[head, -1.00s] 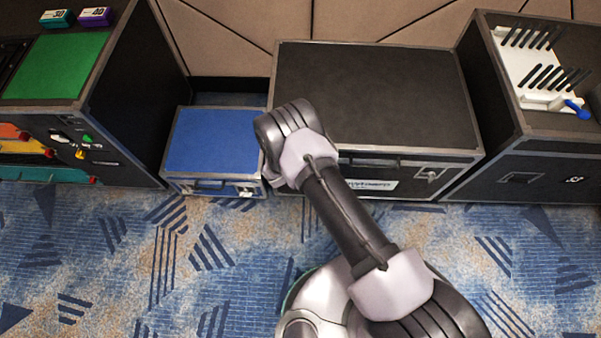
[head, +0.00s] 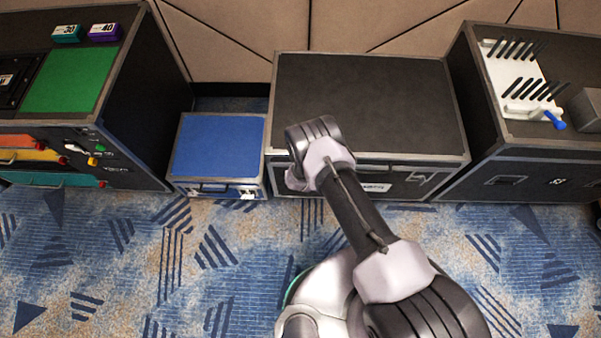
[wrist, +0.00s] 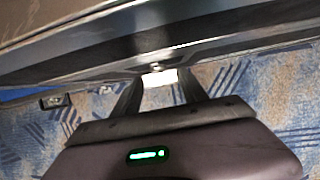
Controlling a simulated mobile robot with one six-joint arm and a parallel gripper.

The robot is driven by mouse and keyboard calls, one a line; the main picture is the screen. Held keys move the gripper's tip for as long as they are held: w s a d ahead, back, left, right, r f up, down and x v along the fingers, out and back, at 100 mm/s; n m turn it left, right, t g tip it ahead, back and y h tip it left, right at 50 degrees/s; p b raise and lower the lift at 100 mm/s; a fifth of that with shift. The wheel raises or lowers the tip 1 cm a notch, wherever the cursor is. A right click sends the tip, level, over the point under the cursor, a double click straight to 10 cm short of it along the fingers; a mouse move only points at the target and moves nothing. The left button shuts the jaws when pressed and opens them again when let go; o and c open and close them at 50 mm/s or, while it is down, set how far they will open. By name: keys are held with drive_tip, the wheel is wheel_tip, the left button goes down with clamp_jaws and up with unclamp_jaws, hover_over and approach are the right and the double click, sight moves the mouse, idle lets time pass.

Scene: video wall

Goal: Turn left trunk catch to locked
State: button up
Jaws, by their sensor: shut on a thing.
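The black trunk (head: 370,100) stands shut against the wall, with metal edges and a pale label on its front. Its right catch (head: 427,178) shows in the head view; the left catch is hidden there behind my arm. In the wrist view, my gripper (wrist: 160,88) is at the trunk's front, below the lid edge. Its two dark fingers are shut on a pale piece, which appears to be the left catch (wrist: 160,77), with a small round stud above it. The catch's exact angle is hard to tell.
A low blue-topped case (head: 218,145) stands close left of the trunk. A taller black case with a green panel (head: 70,80) is further left. Another black case with a white rack (head: 520,80) stands right. The patterned carpet (head: 150,260) in front is clear.

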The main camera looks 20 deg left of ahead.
drive_tip(key=o, duration=1.4)
drive_tip(key=shift+s, duration=0.1)
drive_tip(key=p+v, duration=1.7)
drive_tip(key=p, duration=0.4)
drive_tip(key=shift+r+p, duration=0.2)
drive_tip(key=shift+p, duration=0.1)
